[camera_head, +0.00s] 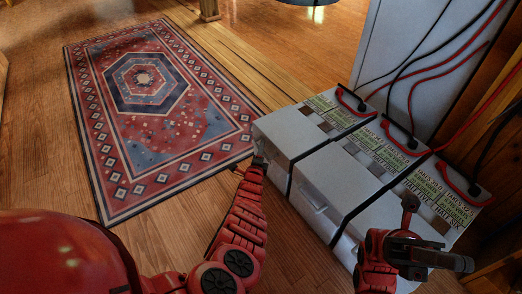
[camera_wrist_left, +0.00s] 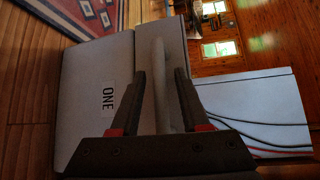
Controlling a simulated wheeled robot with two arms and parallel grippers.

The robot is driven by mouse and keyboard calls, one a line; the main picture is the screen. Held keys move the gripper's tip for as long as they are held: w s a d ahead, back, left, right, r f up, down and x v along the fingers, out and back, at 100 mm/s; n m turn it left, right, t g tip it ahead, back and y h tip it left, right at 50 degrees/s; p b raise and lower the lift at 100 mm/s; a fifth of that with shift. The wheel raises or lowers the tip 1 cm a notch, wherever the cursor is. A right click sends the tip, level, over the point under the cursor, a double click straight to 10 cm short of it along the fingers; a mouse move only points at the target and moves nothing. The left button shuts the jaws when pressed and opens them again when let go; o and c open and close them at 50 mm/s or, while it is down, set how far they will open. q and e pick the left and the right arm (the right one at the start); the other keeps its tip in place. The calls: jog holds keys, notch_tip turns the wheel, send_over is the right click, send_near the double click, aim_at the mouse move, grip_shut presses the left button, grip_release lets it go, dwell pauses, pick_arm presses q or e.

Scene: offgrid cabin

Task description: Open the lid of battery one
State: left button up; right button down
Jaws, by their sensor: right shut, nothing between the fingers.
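Battery one (camera_head: 295,130) is the farthest of the grey boxes in a row at the right of the head view. In the left wrist view its pale face (camera_wrist_left: 85,85) bears the label ONE (camera_wrist_left: 107,98). A pale bar-like handle (camera_wrist_left: 159,70) shows along the box's edge there. My left gripper (camera_head: 259,162) is at the box's near left side. In the wrist view its two fingers are apart, one on each side of the handle (camera_wrist_left: 161,90); contact cannot be told. My right gripper (camera_head: 410,203) is shut and empty, above the nearest box.
Two more grey batteries, a middle one (camera_head: 335,185) and a near one (camera_head: 390,215), stand beside battery one. Red and black cables run from their tops to a grey cabinet (camera_head: 400,50). A patterned rug (camera_head: 150,130) lies on the wooden floor at left.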

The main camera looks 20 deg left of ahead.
pick_arm(q)
grip_shut()
dwell(1.2)
